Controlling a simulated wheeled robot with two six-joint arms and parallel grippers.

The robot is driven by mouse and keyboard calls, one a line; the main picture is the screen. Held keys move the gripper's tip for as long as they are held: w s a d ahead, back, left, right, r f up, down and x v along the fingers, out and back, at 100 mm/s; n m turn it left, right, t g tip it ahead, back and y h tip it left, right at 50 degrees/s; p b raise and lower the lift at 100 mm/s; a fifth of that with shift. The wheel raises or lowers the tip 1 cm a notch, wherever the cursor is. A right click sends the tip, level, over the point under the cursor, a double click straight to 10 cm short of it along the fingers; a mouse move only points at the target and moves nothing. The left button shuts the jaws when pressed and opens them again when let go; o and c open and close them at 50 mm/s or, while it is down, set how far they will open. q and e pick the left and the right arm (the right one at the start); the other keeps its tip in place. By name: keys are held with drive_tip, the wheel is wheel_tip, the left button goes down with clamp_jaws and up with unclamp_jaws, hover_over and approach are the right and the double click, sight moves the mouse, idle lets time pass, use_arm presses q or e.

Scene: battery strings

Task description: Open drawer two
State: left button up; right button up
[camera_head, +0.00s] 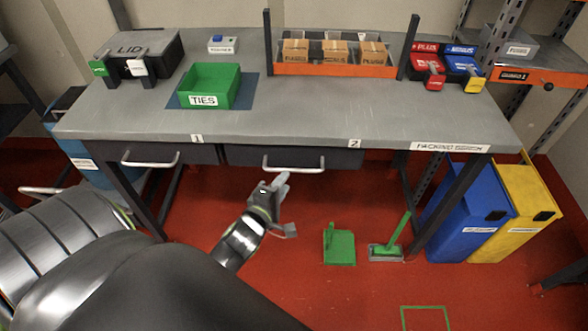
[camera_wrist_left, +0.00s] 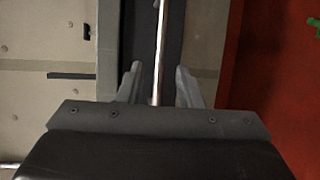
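Drawer two (camera_head: 338,157) has a dark front under the bench top, below the label "2" (camera_head: 354,143). It looks shut. Its pale bar handle (camera_head: 310,169) runs along the front. My left gripper (camera_head: 280,180) is just below the handle's left part in the head view. In the left wrist view the handle (camera_wrist_left: 159,45) runs between the two spread fingers of my left gripper (camera_wrist_left: 160,82), with a gap on each side. The gripper is open and holds nothing. My right gripper is not in view.
Drawer one (camera_head: 190,153), with its own handle, is to the left. The bench (camera_head: 290,118) carries a green TIES bin (camera_head: 210,86) and an orange-edged rack (camera_head: 335,69). A green dustpan (camera_head: 339,247), blue bin (camera_head: 465,215) and yellow bin (camera_head: 525,210) stand on the red floor.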

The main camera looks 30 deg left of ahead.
sight(294, 169)
use_arm(q)
drive_tip(key=x, duration=0.7)
drive_tip(key=shift+w+f, duration=0.1)
drive_tip(key=shift+w, duration=0.1)
clamp_jaws()
